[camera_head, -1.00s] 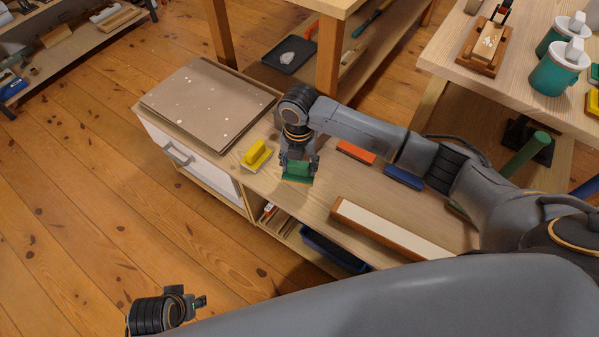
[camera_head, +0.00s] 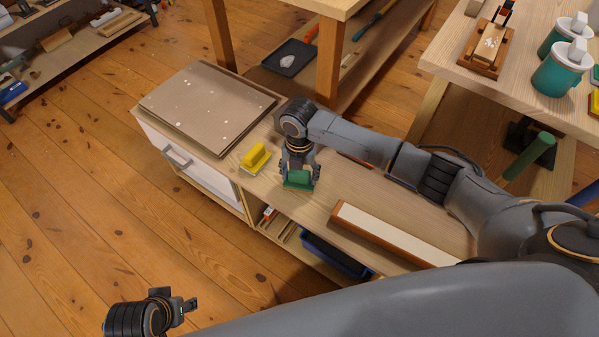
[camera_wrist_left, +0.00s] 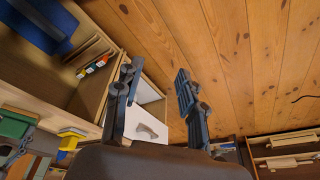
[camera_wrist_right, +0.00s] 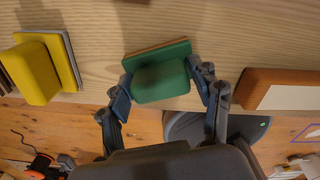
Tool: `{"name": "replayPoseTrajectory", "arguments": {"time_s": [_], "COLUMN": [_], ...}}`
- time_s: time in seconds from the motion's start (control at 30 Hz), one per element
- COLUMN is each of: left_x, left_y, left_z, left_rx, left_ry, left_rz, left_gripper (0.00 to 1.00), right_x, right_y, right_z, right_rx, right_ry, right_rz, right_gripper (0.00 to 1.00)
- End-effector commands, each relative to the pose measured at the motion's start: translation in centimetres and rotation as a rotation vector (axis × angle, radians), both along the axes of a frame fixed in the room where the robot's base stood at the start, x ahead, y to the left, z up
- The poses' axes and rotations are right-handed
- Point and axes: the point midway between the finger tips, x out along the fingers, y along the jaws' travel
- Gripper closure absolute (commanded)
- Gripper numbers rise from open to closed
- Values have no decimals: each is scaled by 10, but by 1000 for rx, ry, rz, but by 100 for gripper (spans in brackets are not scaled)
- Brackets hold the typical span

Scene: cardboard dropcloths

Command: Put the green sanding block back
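The green sanding block (camera_head: 298,179) is between the fingers of my right gripper (camera_head: 300,174), over the bench top near its front edge. In the right wrist view the block (camera_wrist_right: 162,79) has a finger of the right gripper (camera_wrist_right: 162,92) against each side, so the gripper looks shut on it. I cannot tell whether its underside touches the bench. A yellow sanding block (camera_head: 256,158) sits just left of it. My left gripper (camera_head: 188,304) is out over the floor; in the left wrist view its fingers (camera_wrist_left: 157,88) are apart and empty.
A stack of brown cardboard sheets (camera_head: 207,105) covers the bench's left end. A long white-topped wooden piece (camera_head: 390,232) lies to the right. A blue bin (camera_head: 335,256) stands below.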

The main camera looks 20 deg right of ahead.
Motion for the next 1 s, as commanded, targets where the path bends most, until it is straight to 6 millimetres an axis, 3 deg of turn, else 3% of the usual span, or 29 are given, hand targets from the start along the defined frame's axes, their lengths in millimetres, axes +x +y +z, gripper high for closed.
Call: {"name": "replayPoseTrajectory", "arguments": {"time_s": [0.47,1.0], "left_x": [1,-4], "left_y": [0,-1], "left_z": [1,-85], "left_rx": [-1,3], "left_ry": [-4,49], "left_rz": [1,-8], "left_gripper": [60,60], "right_x": [0,1], "right_y": [0,0], "right_z": [8,101], "right_rx": [0,1], "right_ry": [-1,-3], "right_rz": [0,0], "right_gripper": [21,21]}}
